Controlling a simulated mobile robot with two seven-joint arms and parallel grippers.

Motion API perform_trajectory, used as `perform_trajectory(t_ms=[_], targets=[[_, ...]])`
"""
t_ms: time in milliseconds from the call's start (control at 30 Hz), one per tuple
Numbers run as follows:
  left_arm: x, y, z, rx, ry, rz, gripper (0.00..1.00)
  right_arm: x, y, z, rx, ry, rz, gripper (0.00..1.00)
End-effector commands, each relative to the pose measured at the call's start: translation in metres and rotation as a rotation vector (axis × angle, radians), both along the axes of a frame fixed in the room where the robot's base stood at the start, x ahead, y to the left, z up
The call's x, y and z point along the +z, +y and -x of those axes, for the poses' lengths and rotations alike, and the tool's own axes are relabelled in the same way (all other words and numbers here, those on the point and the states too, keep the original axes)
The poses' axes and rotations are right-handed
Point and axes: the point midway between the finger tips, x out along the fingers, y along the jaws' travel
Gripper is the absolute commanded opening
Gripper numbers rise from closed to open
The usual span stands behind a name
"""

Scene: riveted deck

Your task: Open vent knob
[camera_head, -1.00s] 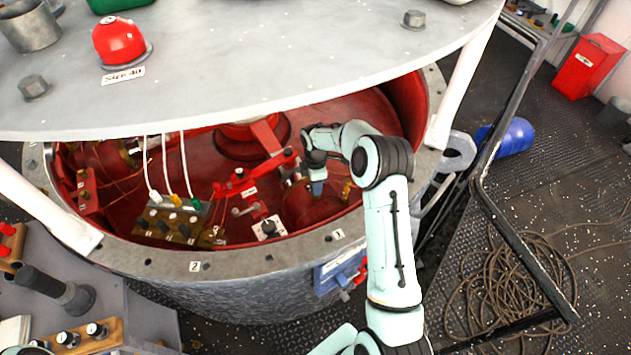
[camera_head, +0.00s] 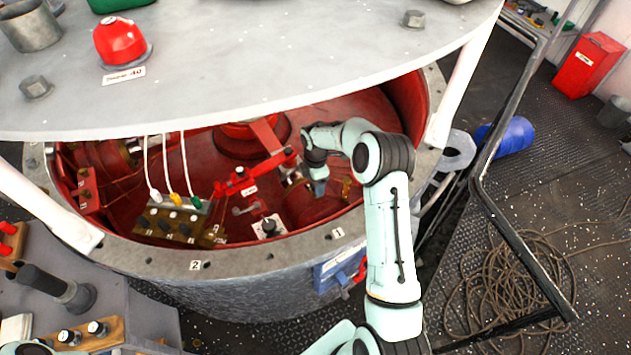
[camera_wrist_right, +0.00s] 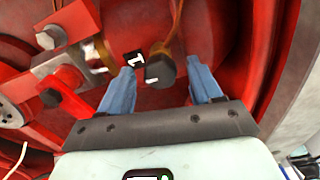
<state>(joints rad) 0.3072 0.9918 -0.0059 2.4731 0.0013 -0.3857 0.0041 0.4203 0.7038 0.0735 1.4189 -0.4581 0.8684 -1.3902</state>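In the right wrist view, a small dark round knob (camera_wrist_right: 160,73) with a white mark sits between the blue fingers of my right gripper (camera_wrist_right: 162,78). The fingers are apart, one on each side, with visible gaps to the knob. A black tag with a white 1 (camera_wrist_right: 134,60) is just left of the knob. In the head view my right gripper (camera_head: 319,186) reaches down inside the red-lined drum; the knob cannot be made out there. I cannot tell for certain whether this is the vent knob. My left gripper is not in view.
The grey round top (camera_head: 250,90) overhangs the drum opening. Inside, left of my gripper, are a red linkage (camera_head: 240,183), a black knob on a white plate (camera_head: 268,227) and a cable block (camera_head: 172,222). The drum rim (camera_head: 270,264) surrounds my right arm's reach.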

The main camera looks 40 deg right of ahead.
Motion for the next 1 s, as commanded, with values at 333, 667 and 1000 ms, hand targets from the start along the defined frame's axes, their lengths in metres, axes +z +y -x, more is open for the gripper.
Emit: perform_trajectory(t_ms=[333, 667, 1000], targets=[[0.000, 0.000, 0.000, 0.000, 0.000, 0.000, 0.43, 0.005, 0.000, 0.000, -0.002, -0.001, 0.000, 0.63], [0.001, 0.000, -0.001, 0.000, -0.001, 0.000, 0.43, 0.069, 0.000, -0.001, -0.002, -0.005, 0.000, 0.63], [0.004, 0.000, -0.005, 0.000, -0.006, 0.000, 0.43, 0.127, 0.000, -0.001, -0.001, -0.003, 0.001, 0.63]])
